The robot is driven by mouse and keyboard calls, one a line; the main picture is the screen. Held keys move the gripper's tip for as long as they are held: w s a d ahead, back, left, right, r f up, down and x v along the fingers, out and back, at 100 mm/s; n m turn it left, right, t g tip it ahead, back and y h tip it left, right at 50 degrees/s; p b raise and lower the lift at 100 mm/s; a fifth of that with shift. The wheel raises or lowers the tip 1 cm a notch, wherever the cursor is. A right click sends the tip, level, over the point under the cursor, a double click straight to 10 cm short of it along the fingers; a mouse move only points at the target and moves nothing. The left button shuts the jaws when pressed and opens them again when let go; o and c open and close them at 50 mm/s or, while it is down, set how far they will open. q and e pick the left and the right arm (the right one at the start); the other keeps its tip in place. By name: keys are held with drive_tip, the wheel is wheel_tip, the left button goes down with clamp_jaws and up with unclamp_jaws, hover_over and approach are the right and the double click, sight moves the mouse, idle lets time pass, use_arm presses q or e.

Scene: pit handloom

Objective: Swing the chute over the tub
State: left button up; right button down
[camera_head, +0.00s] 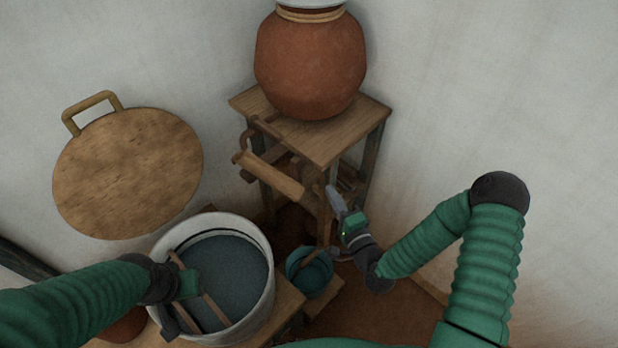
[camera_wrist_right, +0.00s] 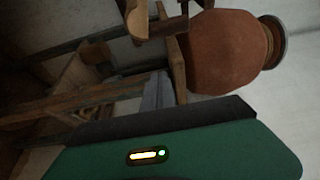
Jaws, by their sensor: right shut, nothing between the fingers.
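The chute (camera_head: 272,178) is a pale wooden trough at the front of the jar stand. Its left end points toward the tub's side, but it lies behind and to the right of the tub. The tub (camera_head: 268,262) is a wide pale vessel of dark blue-grey liquid at lower left. My right gripper (camera_head: 334,192) is shut and empty, just right of the chute's right end; I cannot tell if it touches wood. Its grey fingers also show in the right wrist view (camera_wrist_right: 155,92). My left gripper (camera_head: 186,286) is over the tub by wooden bars; its fingers are unclear.
A clay jar (camera_head: 310,65) stands on the wooden stand (camera_head: 350,135); the jar also shows in the right wrist view (camera_wrist_right: 225,55). A small blue bucket (camera_head: 310,272) sits below my right gripper. A round wooden lid (camera_head: 128,170) leans on the wall.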

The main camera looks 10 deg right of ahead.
sight(317, 169)
drive_tip(key=w, duration=0.3)
drive_tip(key=w+a, duration=0.1)
drive_tip(key=w, duration=0.2)
drive_tip(key=w+a, duration=0.1)
drive_tip(key=w, duration=0.3)
drive_tip(key=s+a, duration=0.1)
drive_tip(key=s+a+p, duration=0.1)
drive_tip(key=a, duration=0.1)
drive_tip(key=shift+s+a, duration=0.1)
